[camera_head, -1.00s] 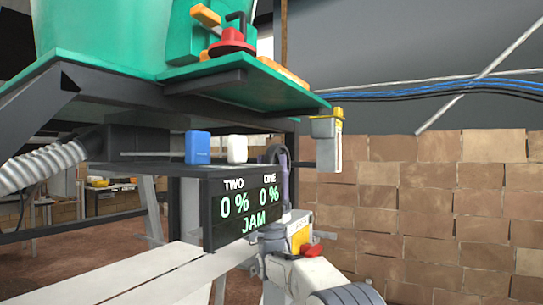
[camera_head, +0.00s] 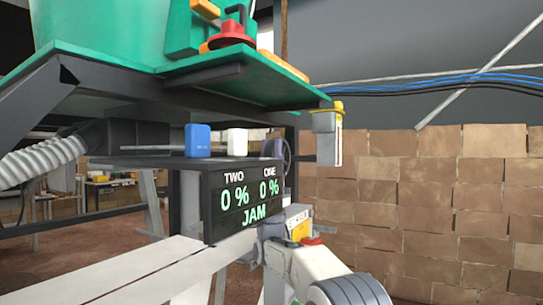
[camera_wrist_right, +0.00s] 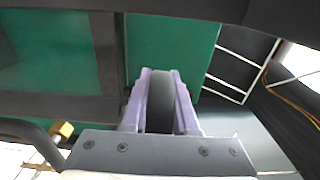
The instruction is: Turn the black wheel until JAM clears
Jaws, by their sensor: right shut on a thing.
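The black wheel (camera_wrist_right: 160,103) shows edge-on in the right wrist view, between the two purple fingers of my right gripper (camera_wrist_right: 160,73). The fingers are shut on its rim from both sides. In the head view, my right gripper (camera_head: 286,160) reaches up beside the right end of the display (camera_head: 243,202), and the wheel there is small and mostly hidden. The display reads TWO 0 % and ONE 0 %, with JAM lit in green below. My left gripper is not in view.
A green machine deck (camera_head: 235,62) with a red knob (camera_head: 232,34) overhangs above. A blue box (camera_head: 198,141) and a white box (camera_head: 237,142) sit above the display. A grey and yellow fitting (camera_head: 327,132) hangs at the right.

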